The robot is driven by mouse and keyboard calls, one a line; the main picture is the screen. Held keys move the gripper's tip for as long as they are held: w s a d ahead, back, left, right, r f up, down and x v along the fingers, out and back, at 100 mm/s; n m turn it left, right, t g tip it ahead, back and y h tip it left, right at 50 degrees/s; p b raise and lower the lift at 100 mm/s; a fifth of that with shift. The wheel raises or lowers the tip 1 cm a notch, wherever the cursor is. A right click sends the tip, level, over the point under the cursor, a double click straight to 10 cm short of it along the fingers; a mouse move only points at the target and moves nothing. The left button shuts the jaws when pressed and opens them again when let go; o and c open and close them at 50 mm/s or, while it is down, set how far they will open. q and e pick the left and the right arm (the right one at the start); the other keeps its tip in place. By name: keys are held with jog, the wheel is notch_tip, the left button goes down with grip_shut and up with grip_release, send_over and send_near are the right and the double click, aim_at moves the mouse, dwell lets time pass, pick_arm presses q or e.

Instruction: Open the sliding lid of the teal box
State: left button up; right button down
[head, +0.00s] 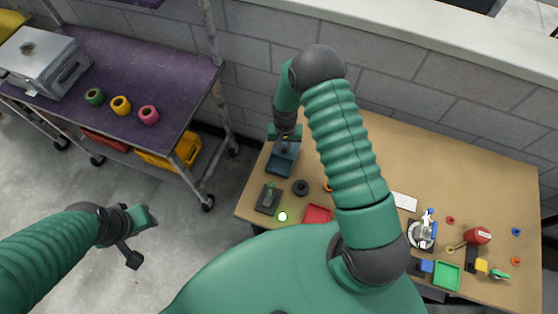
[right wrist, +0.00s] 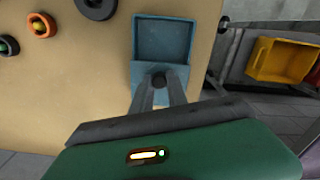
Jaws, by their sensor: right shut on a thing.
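The teal box (head: 281,163) stands near the left edge of the wooden table in the head view. In the right wrist view the box (right wrist: 163,38) shows an uncovered, hollow-looking part, with the flat lid (right wrist: 139,73) at the end nearer my gripper. My right gripper (head: 286,137) is over the box's far end in the head view. In the right wrist view its fingers (right wrist: 160,82) are shut on the lid's dark knob (right wrist: 159,79), which they partly hide. My left gripper (head: 133,240) is over the floor, away from the table; its jaw opening is unclear.
A black ring (head: 301,187), a grey block with a green part (head: 268,198) and a red tray (head: 317,214) lie near the box. Several small items crowd the table's right side. A purple-topped cart (head: 150,75) stands left, with a floor gap between.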

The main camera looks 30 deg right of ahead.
jog(key=shift+w+d, duration=0.2)
jog(key=shift+d, duration=0.15)
jog(key=c, duration=1.3)
grip_release()
jog(key=shift+w, duration=0.1)
notch_tip(320, 180, up, 17)
jog(key=b, duration=0.2)
jog(key=shift+f, duration=0.15)
